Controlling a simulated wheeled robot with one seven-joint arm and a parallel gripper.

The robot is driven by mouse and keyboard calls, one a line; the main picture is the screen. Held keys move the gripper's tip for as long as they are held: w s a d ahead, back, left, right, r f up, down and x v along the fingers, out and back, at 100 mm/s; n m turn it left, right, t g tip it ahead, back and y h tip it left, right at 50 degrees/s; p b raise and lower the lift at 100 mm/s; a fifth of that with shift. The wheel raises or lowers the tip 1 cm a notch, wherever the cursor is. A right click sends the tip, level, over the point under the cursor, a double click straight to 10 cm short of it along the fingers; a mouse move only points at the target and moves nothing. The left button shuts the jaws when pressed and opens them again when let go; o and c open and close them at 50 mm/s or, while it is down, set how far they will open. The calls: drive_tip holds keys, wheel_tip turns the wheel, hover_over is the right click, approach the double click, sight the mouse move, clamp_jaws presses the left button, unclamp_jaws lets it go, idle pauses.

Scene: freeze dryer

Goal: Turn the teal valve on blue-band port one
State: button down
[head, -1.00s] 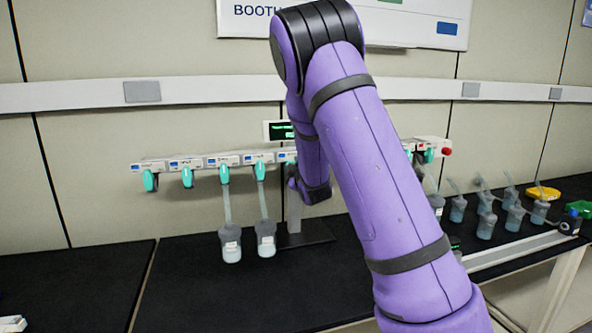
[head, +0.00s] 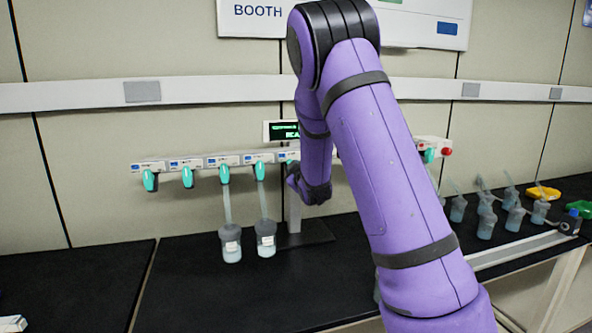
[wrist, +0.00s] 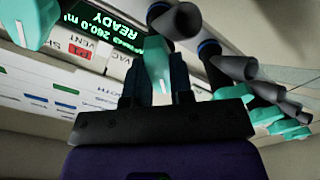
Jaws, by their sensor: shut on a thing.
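In the wrist view, my gripper (wrist: 155,80) has its dark fingers on both sides of a teal valve handle (wrist: 155,58). It is shut on this handle, which has a white mark. A dark blue band (wrist: 208,46) shows on a port beside the held valve. I cannot read the port's number.
Two capped flasks (head: 231,245) hang under the left part of the manifold. A green-lettered display (head: 283,131) stands above it; it reads READY in the wrist view. The black bench front is clear.

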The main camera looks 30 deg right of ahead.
drive_tip(key=shift+a+f+m, duration=0.1)
drive_tip(key=shift+m, duration=4.1)
drive_tip(key=c, duration=1)
unclamp_jaws()
drive_tip(key=v, duration=1)
drive_tip(key=shift+s+a, duration=0.15)
drive_tip(key=shift+s, duration=0.2)
